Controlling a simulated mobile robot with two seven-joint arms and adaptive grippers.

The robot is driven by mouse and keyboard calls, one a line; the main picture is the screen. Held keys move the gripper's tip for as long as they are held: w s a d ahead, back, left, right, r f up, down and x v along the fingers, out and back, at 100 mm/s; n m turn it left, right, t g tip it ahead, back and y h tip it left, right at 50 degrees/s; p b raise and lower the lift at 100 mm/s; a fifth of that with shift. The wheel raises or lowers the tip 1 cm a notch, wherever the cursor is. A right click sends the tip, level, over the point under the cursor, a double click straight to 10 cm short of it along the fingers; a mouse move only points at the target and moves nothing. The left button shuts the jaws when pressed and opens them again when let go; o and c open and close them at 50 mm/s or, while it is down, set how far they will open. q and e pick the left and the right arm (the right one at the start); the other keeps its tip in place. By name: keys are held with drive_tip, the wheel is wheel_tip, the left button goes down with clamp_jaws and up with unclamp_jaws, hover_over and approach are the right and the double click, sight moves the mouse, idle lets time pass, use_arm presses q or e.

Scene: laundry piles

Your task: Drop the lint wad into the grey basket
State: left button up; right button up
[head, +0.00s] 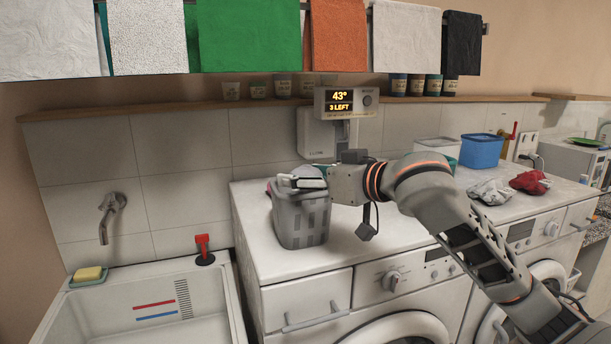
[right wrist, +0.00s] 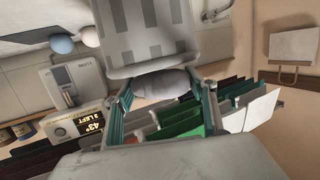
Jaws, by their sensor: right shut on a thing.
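The grey basket (head: 301,222) stands on the white counter above the machines, left of the middle in the head view. Its slatted wall also shows at the top of the right wrist view (right wrist: 145,38). My right gripper (head: 308,181) is at the basket's rim, reaching in from the right. In the right wrist view its two fingers (right wrist: 163,96) are shut on the pale grey lint wad (right wrist: 165,83), which lies against the view of the basket rim. In the head view the gripper partly hides the wad and basket opening. My left gripper is not in view.
A display box (head: 347,102) hangs on the wall behind the gripper. Red cloth (head: 529,181) and grey cloth (head: 490,191) lie on the counter to the right, before a blue tub (head: 482,151). A sink (head: 155,305) is at left. Towels (head: 250,35) hang above.

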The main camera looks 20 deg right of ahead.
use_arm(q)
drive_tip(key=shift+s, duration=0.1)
use_arm(e)
drive_tip(key=shift+f, duration=0.1)
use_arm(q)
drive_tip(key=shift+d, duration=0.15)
use_arm(e)
drive_tip(key=shift+f, duration=0.35)
drive_tip(key=o, duration=0.7)
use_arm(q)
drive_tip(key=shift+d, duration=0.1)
use_arm(e)
drive_tip(key=shift+r, duration=0.4)
drive_tip(key=shift+s+d+r, duration=0.15)
drive_tip(key=shift+s+d, duration=0.05)
drive_tip(key=shift+s, duration=0.1)
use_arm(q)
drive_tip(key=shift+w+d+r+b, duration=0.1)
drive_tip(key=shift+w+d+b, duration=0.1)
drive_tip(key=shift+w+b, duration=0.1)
use_arm(e)
drive_tip(key=v, duration=1.1)
drive_tip(key=shift+s, duration=0.15)
